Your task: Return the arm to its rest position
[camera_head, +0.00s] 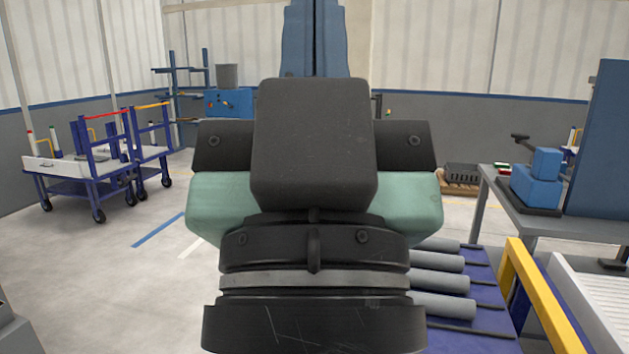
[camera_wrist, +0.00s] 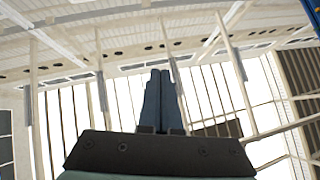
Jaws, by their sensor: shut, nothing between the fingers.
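My gripper (camera_wrist: 160,76) points upward in the wrist view, its two blue-grey fingers together with nothing between them. In the head view my gripper (camera_head: 316,38) and wrist fill the middle of the picture, with the blue fingers rising past the top edge. Several grey pipes (camera_head: 443,305) lie side by side on a blue surface (camera_head: 490,322) at the lower right, partly hidden behind my wrist. My gripper is apart from them.
Blue carts (camera_head: 85,180) stand at the left. A workbench with a blue box (camera_head: 230,103) is behind.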

